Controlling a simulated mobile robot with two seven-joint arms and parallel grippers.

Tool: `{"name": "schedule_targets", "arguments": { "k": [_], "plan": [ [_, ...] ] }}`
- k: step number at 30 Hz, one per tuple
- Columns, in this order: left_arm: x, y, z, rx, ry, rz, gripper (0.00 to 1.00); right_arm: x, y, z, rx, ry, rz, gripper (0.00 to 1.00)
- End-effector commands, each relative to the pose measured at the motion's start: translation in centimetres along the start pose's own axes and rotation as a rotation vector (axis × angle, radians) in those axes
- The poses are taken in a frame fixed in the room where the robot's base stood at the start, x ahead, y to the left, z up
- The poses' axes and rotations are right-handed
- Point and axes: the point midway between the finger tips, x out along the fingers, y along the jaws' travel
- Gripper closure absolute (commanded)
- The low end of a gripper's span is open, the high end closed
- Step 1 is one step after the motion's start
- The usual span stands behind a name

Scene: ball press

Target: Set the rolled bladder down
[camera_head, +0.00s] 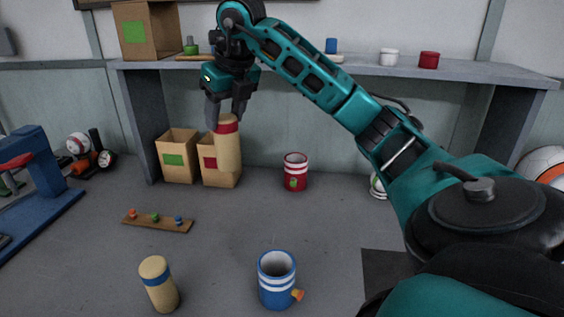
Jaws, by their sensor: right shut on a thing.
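A tan rolled bladder with a red band (228,152) hangs upright in my right gripper (226,117). The dark fingers are shut on its top end, by the red band. The roll stands in front of the open cardboard box with a red label (209,178) and hides part of it. I cannot tell whether its bottom is over the box or in front of it. A second tan roll with a blue band (162,294) stands slightly tilted on the grey table (225,250) at the front left. My left gripper is not in view.
A box with a green label (177,158) stands left of the red-labelled one. A red cup (295,172), a blue cup (276,286) and a wooden peg board (147,223) are on the table. A blue press (40,170) is at left. A shelf (450,71) runs overhead.

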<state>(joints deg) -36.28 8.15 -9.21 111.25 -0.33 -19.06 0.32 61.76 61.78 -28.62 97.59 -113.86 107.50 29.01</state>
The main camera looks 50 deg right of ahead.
Motion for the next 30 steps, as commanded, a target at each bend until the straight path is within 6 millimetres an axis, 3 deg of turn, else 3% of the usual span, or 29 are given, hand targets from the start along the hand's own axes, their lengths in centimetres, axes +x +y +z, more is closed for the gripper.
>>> {"name": "schedule_targets", "arguments": {
  "k": [9, 15, 30],
  "plan": [
    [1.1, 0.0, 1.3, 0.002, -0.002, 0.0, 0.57, 7.1, -0.1, -3.1, 0.0, 0.008, -0.005, 0.95],
    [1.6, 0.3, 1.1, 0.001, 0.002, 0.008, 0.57, 11.7, -0.1, -5.0, 0.001, 0.005, -0.004, 0.95],
    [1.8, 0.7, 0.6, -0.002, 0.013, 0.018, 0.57, 17.0, -0.1, -7.2, 0.001, 0.005, -0.002, 0.95]
  ]
}}
